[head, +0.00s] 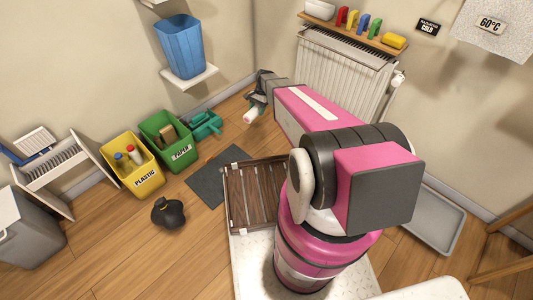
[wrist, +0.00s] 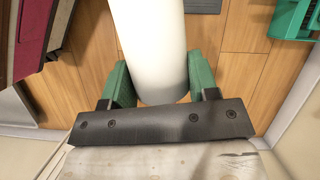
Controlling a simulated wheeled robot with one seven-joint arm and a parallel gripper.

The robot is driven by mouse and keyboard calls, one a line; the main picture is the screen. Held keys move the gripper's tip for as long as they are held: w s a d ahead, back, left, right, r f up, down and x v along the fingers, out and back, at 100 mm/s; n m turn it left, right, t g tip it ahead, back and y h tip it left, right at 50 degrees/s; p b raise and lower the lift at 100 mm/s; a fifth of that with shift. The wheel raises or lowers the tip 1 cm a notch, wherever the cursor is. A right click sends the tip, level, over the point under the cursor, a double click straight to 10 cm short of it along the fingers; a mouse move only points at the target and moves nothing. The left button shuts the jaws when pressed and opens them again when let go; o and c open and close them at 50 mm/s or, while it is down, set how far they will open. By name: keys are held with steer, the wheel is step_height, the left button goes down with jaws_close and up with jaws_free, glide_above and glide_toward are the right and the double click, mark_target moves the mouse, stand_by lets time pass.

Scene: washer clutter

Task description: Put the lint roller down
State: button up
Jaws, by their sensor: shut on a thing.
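The lint roller shows as a white cylinder (wrist: 155,40) in the wrist view, held between the two green fingers of my gripper (wrist: 160,78). In the head view, my gripper (head: 259,97) is at the far end of the arm, near the radiator, and the white roller (head: 250,116) sticks out below it. The roller is tilted and appears to be above the wooden floor; its exact height is hard to tell. Its far end is cut off by the top edge of the wrist view, and its handle is not clearly seen.
A radiator (head: 340,82) is on the right wall. Bare floor (head: 226,135) shows near the roller.

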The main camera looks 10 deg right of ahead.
steer(key=s+a+f+m, duration=0.1)
steer(key=s+f, duration=0.1)
steer(key=f, duration=1)
steer(key=s+a+f+m, duration=0.1)
steer(key=f, duration=1)
glide_above(269, 150)
steer(key=d, duration=0.1)
steer(key=f, duration=0.5)
steer(key=w+f, duration=0.1)
steer(key=f, duration=0.1)
steer(key=shift+f, duration=0.15)
steer(key=shift+s+f, duration=0.1)
steer(key=shift+f, duration=1.85)
steer(key=shift+f, duration=0.15)
steer(key=o, duration=0.8)
steer(key=shift+o, duration=0.2)
